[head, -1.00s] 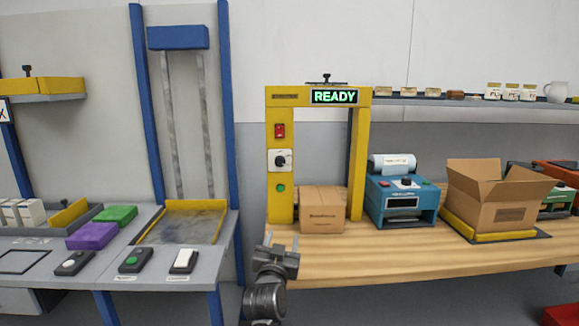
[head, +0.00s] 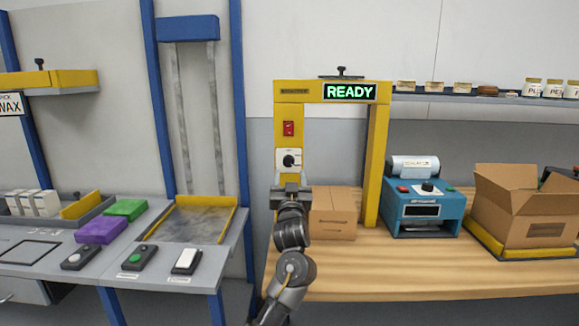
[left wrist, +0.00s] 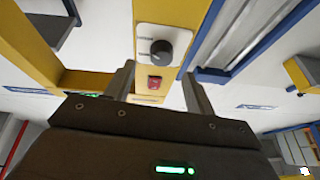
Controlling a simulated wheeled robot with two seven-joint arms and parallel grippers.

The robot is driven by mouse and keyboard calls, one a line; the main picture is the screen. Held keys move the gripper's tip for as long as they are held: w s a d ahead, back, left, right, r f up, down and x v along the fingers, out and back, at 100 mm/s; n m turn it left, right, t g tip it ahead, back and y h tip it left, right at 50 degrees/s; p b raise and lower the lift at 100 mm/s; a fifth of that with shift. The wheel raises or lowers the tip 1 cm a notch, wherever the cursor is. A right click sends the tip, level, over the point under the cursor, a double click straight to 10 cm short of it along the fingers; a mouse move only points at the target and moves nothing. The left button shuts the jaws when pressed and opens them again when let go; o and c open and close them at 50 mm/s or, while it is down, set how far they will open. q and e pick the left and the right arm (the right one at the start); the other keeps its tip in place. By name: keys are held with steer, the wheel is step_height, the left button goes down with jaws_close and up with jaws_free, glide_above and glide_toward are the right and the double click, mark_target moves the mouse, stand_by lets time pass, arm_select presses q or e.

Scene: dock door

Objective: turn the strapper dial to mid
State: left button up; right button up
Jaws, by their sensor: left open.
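The strapper (head: 378,150) is a yellow arch on the wooden bench, with a lit READY sign (head: 350,92). Its dial (head: 289,160) is a black knob on a white plate on the left post, below a red switch (head: 289,129). My left gripper (head: 291,180) is just below and in front of the dial, open and empty. In the left wrist view the dial (left wrist: 161,52) shows beyond the open fingers (left wrist: 160,85), apart from them. The green button lower on the post is hidden behind my gripper. I cannot read the dial's marks. My right gripper is out of view.
A closed carton (head: 333,215) stands under the arch, close right of my left arm. A blue machine (head: 422,205) and an open carton (head: 525,205) stand further right. A grey station (head: 120,255) with buttons is at the left. The bench front is clear.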

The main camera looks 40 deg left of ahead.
mark_target(289, 163)
arm_select(q)
steer(key=x, duration=0.4)
steer(key=shift+a+r, duration=0.15)
steer(key=shift+w+a, duration=0.1)
steer(key=shift+w, duration=0.1)
steer(key=shift+c, duration=1)
steer(key=c, duration=0.8)
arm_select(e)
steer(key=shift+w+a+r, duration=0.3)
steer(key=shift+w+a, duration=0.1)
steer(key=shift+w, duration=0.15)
